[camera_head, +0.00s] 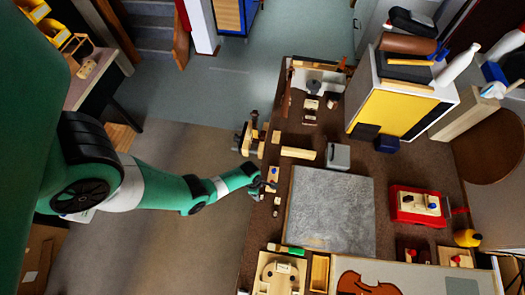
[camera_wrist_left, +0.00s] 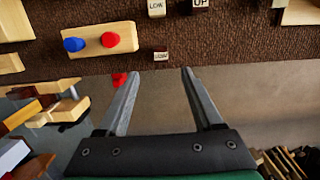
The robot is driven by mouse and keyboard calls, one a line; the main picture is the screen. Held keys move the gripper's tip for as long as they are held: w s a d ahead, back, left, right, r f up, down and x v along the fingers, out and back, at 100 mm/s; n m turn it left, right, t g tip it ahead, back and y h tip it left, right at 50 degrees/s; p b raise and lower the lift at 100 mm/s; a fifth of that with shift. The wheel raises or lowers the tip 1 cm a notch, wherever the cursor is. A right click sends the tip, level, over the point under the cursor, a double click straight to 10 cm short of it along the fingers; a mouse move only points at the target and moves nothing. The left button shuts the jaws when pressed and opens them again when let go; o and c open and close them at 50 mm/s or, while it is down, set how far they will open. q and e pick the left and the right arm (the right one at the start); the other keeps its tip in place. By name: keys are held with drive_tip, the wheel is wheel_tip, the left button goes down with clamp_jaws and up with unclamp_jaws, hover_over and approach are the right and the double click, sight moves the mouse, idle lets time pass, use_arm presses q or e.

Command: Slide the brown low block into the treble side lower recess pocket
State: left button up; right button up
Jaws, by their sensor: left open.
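My left gripper (camera_head: 264,186) is open and empty at the left edge of the brown bench. In the left wrist view its two fingers (camera_wrist_left: 161,70) are spread, with a small block marked LOW (camera_wrist_left: 161,56) just beyond the gap between the tips. Another block marked LOW (camera_wrist_left: 157,8) and a dark brown block marked UP (camera_wrist_left: 200,4) lie farther in. I cannot tell surely which LOW block is the brown one. A pale wooden mould (camera_head: 277,271) with cutouts lies at the bench's front left; its recess pockets are too small to tell apart. My right gripper is not in view.
A wooden board with a blue and a red peg (camera_wrist_left: 100,42) lies left of the blocks. A grey slab (camera_head: 330,210) is right of my gripper. Open floor lies left of the bench.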

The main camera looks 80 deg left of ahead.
sight(262, 197)
use_arm(q)
drive_tip(key=f+b, duration=0.2)
drive_tip(key=f, duration=0.1)
drive_tip(key=w+f+b, duration=0.1)
drive_tip(key=f+b, duration=0.5)
drive_tip(key=shift+w+d+f, duration=0.15)
drive_tip(key=shift+d+f, duration=0.1)
drive_tip(key=shift+d, duration=0.1)
drive_tip(key=shift+r, duration=0.15)
clamp_jaws()
